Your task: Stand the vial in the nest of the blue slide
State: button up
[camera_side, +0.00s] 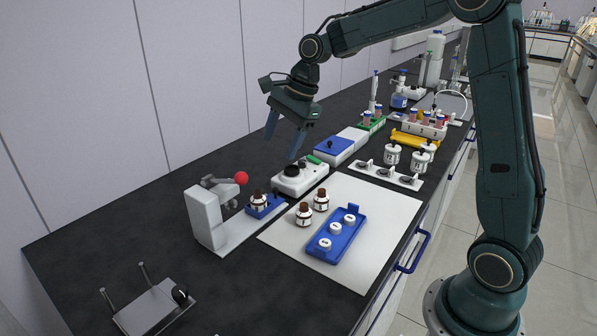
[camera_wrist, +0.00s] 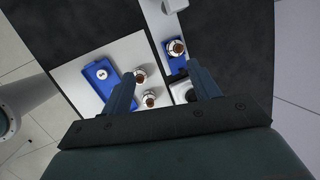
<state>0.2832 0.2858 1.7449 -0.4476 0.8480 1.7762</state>
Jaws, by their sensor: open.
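A brown-topped white vial (camera_side: 258,200) stands upright at the blue slide (camera_side: 270,207), on the white-based press. In the wrist view the vial (camera_wrist: 176,47) shows on the blue slide (camera_wrist: 179,65); I cannot tell how deep it sits in the nest. Two similar vials, a front one (camera_side: 304,214) and a rear one (camera_side: 321,199), stand on the white mat. They also show in the wrist view, the upper one (camera_wrist: 139,76) and the lower one (camera_wrist: 149,98). My gripper (camera_side: 284,142) is open and empty, high above the bench, apart from all vials.
The press (camera_side: 206,217) has a lever with a red ball (camera_side: 241,178) above the slide's side. A blue tray (camera_side: 344,243) with three white caps lies on the mat (camera_side: 385,205). A white device with a black knob (camera_side: 291,170) stands behind. Dark bench left of the press is mostly clear.

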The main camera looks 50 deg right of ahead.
jog(key=s+a+r+n+t+h, duration=0.1)
jog(key=s+a+r+n, duration=0.15)
jog(key=s+n, duration=0.4)
jog(key=s+a+r+n+h, duration=0.15)
jog(key=s+r+n, duration=0.25)
jog(key=s, duration=0.5)
jog(key=s+f+n+t, duration=0.1)
jog(key=s+f+n, duration=0.1)
jog(key=s+n, duration=0.6)
jog(key=s, duration=0.5)
jog(key=shift+a+f+n, duration=0.35)
jog(key=shift+a, duration=0.05)
